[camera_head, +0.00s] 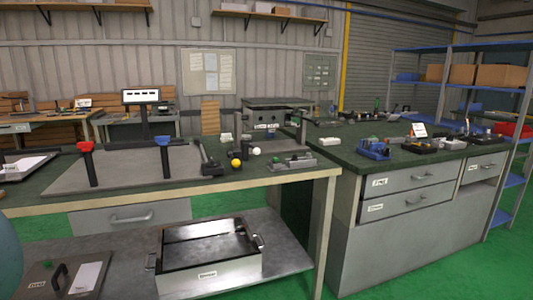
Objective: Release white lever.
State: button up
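A small white knob (256,151), likely the white lever's end, shows on the green-topped workbench (305,178) right of centre. A yellow ball-shaped knob (236,163) sits just left of it, beside a dark upright lever (207,155). The white lever's shaft and base are too small to make out. My gripper is not in view, and nothing is seen touching the white knob.
A red-topped post (86,147) and a blue-topped post (163,142) stand on a grey plate. A metal fixture (292,162) lies right of the white knob. A drawer cabinet (400,215) stands right. A metal tray (208,278) sits on the lower shelf.

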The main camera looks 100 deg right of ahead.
aim_at(255, 151)
jog(key=z, duration=3.9)
